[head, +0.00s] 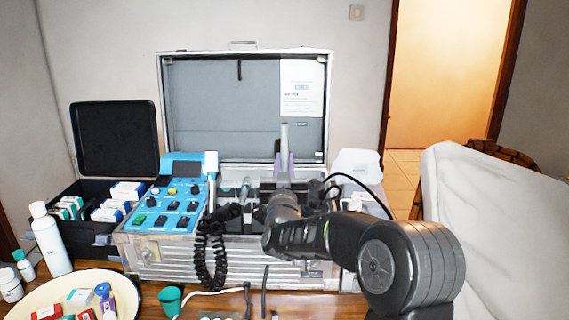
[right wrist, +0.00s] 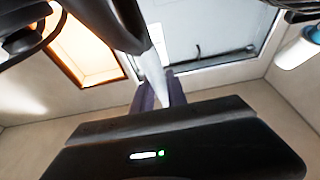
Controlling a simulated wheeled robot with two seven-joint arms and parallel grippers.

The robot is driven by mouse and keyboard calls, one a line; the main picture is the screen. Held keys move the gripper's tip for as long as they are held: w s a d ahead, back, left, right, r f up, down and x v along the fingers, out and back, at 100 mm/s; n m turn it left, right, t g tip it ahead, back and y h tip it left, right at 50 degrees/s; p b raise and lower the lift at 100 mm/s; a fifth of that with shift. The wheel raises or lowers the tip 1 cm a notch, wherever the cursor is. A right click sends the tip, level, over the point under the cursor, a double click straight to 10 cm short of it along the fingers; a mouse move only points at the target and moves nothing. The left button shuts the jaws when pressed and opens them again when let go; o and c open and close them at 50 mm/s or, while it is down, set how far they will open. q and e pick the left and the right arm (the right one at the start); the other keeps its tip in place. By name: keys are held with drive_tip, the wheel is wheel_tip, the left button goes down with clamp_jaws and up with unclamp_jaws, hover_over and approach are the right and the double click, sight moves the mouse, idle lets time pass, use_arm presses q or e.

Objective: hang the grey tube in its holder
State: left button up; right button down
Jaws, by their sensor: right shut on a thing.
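The grey tube (head: 284,137) stands nearly upright above the open metal case. My right gripper (head: 284,163) is shut on it, with a purple-grey finger on each side. In the right wrist view the tube (right wrist: 152,68) runs down between the two fingers (right wrist: 158,95); its upper part there is dark. The tube's lower end is hidden behind my right arm in the head view. Dark holder slots (head: 264,187) show in the case just left of my wrist; I cannot tell which one is the tube's. My left gripper is not in view.
A blue control panel (head: 170,205) fills the case's left side, with a white-tipped handpiece (head: 211,165) and a black coiled cord (head: 210,250) beside it. The raised case lid (head: 215,110) stands behind. A white container (head: 357,165) stands right of the case.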

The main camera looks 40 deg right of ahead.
drive_tip(key=shift+s+f+b, duration=0.1)
drive_tip(key=shift+b, duration=0.25)
idle(0.7)
drive_tip(key=shift+f, duration=0.1)
drive_tip(key=shift+s+a+f+b, duration=0.1)
drive_tip(key=shift+f+b, duration=0.35)
drive_tip(key=shift+b, duration=0.1)
drive_tip(key=shift+s+a+f+b, duration=0.2)
drive_tip(key=shift+s+f+b, duration=0.2)
drive_tip(key=shift+f+b, duration=0.4)
drive_tip(key=shift+s+a+f+b, duration=0.2)
drive_tip(key=shift+s+f+b, duration=0.15)
drive_tip(key=shift+f+b, duration=0.45)
drive_tip(key=shift+w+d+f, duration=0.15)
drive_tip(key=shift+w+f, duration=0.05)
drive_tip(key=shift+f, duration=0.05)
drive_tip(key=shift+r, duration=0.35)
drive_tip(key=shift+s, duration=0.1)
drive_tip(key=shift+a+f+b, duration=0.3)
drive_tip(key=shift+f+b, duration=0.05)
drive_tip(key=shift+b, duration=0.3)
drive_tip(key=shift+a+f, duration=0.15)
drive_tip(key=shift+f, duration=0.2)
